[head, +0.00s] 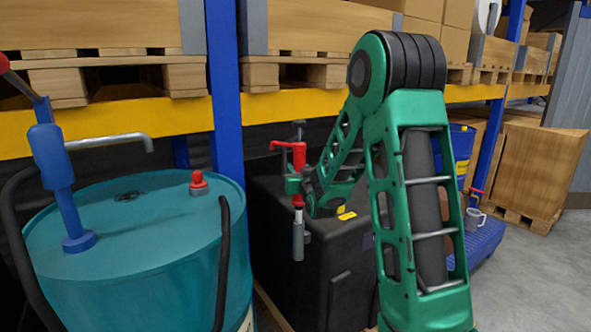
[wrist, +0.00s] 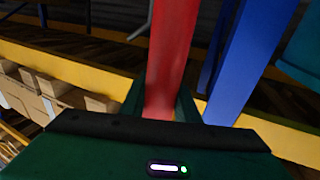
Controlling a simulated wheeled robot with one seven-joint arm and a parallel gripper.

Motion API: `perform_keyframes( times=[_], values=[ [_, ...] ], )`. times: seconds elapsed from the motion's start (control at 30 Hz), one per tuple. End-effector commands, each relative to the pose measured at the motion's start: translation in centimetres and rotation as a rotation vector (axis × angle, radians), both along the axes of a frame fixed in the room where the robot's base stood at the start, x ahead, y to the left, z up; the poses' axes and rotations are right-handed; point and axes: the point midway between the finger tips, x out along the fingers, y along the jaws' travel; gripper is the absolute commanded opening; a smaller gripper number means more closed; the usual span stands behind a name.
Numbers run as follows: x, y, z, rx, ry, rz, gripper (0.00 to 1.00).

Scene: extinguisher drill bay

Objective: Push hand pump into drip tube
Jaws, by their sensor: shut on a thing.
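The red hand pump (head: 299,155), with a grey top and a spout to the left, stands upright beside the black tank. My gripper (head: 294,184) is shut on its body. In the wrist view the pump's red body (wrist: 172,55) rises between my green fingers. A grey upright tube (head: 298,242), apparently the drip tube, is below the pump at the front of the tank. The pump's narrow red and white lower end lines up with the tube's top. I cannot tell whether it is inside the tube or only above it.
A teal drum (head: 135,215) stands at left, with a blue pump (head: 52,160), a red cap (head: 198,182) and dark hoses. The black tank (head: 335,260) is behind my arm. A blue rack post (head: 224,90) rises between them. A mug (head: 474,219) sits on a blue platform at right.

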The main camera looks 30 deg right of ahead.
Motion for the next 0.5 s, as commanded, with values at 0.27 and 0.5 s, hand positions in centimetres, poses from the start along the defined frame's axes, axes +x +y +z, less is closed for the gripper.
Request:
perform_keyframes(
  times=[0.27, 0.5],
  values=[
    [0.02, 0.00, -0.48, 0.000, 0.000, 0.000, 0.02],
    [0.02, 0.02, -0.86, 0.000, 0.000, 0.000, 0.02]
  ],
)
